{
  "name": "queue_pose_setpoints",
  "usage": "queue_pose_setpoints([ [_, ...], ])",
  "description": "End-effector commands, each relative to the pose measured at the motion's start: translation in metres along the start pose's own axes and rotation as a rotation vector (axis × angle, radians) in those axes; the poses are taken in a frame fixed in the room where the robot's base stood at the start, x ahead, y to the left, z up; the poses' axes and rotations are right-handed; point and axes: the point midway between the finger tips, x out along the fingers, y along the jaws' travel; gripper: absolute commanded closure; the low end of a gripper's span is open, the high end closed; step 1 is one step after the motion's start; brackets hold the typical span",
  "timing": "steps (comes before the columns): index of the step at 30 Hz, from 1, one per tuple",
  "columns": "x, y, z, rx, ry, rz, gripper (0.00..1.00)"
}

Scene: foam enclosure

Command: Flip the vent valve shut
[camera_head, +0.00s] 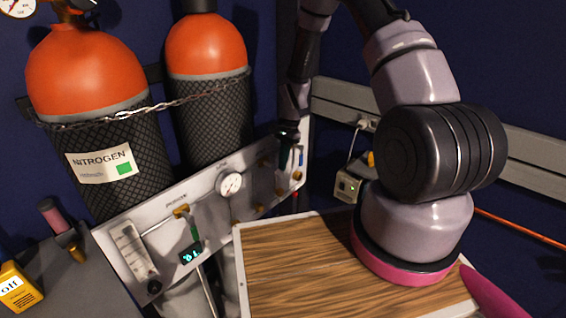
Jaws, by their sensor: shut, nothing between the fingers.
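A pale valve panel (150,240) runs slantwise below the gas cylinders. It carries a round gauge (231,184), a brass valve with a green handle (194,228) at the left, and several small brass fittings toward the right end. A small blue part (301,159) shows at the far right end, just right of my gripper. The panel labels are too small to read, so I cannot tell which valve is the vent valve or how its handle stands. My gripper (282,164) is shut and empty, pointing down in front of the panel's right end and hiding part of it.
Two orange-topped cylinders (83,72) (206,45) stand behind the panel, held by a chain (150,108). A wall socket box (347,187) is right of the panel; a yellow box (18,287) is at lower left.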

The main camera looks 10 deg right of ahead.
Motion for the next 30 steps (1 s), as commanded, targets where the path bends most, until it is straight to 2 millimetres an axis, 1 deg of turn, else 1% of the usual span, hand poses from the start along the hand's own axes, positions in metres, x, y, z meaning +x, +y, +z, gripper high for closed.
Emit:
queue_pose_setpoints([
  [8, 0.003, 0.0, 0.0, 0.001, -0.044, -0.001, 1.0],
  [14, 0.007, 0.0, -0.001, 0.003, -0.114, 0.0, 1.0],
  [30, 0.025, 0.0, 0.005, 0.002, -0.475, -0.001, 1.0],
])
